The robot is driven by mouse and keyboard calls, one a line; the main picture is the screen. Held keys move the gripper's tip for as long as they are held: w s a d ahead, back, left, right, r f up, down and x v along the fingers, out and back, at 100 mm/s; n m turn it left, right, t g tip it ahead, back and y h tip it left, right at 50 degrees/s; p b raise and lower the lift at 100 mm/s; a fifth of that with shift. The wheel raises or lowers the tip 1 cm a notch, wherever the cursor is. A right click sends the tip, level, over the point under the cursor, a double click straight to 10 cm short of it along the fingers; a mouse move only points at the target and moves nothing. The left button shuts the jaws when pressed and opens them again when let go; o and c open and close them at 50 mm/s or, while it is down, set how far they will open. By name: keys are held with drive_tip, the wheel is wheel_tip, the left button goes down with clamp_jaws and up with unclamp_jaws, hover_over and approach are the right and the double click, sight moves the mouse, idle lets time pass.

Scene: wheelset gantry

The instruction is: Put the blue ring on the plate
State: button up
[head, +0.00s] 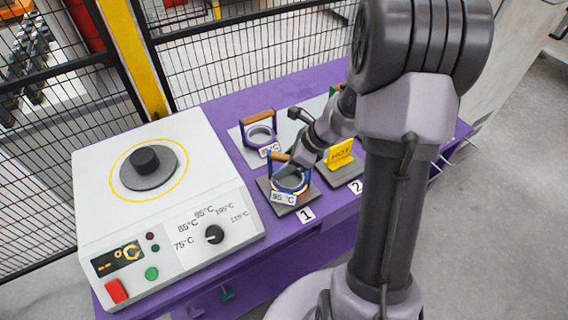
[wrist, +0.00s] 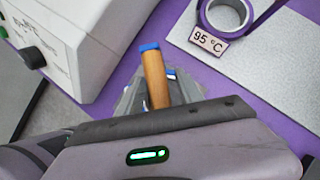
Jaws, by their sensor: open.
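The blue ring (head: 291,182) stands on a dark grey pad at the front, marked 1, with an orange-brown handle on top and a 95 °C tag. In the wrist view its wooden handle with a blue end (wrist: 154,72) shows; the ring itself is mostly hidden. My gripper (head: 290,164) is open, down at the blue ring's handle; in the wrist view the handle lies between its fingers, contact unclear. The round dark plate (head: 133,174) with a black knob in its middle sits on the white heater at left, inside a yellow circle.
The white heater (head: 95,215) has a dial and buttons in front. A purple ring (head: 260,133) stands on a light board behind the blue ring. A mesh fence runs behind the purple table.

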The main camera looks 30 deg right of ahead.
drive_tip(key=p+v, duration=0.5)
drive_tip(key=v, duration=0.7)
drive_tip(key=shift+w+r+p, duration=0.15)
drive_tip(key=shift+r+p, duration=0.1)
drive_tip(key=shift+p, duration=0.1)
drive_tip(key=s+a+r+n+h, duration=0.1)
drive_tip(key=s+a+r+n, duration=0.2)
drive_tip(key=a+r+n, duration=0.7)
drive_tip(key=s+a+r+n+t+h, duration=0.1)
drive_tip(key=s+a+r+n, duration=0.4)
drive_tip(key=s+a+n, duration=0.4)
drive_tip(key=s+n, duration=0.2)
drive_tip(key=n, duration=0.1)
drive_tip(key=shift+s+a+h, duration=0.3)
drive_tip(key=shift+s+h, duration=0.1)
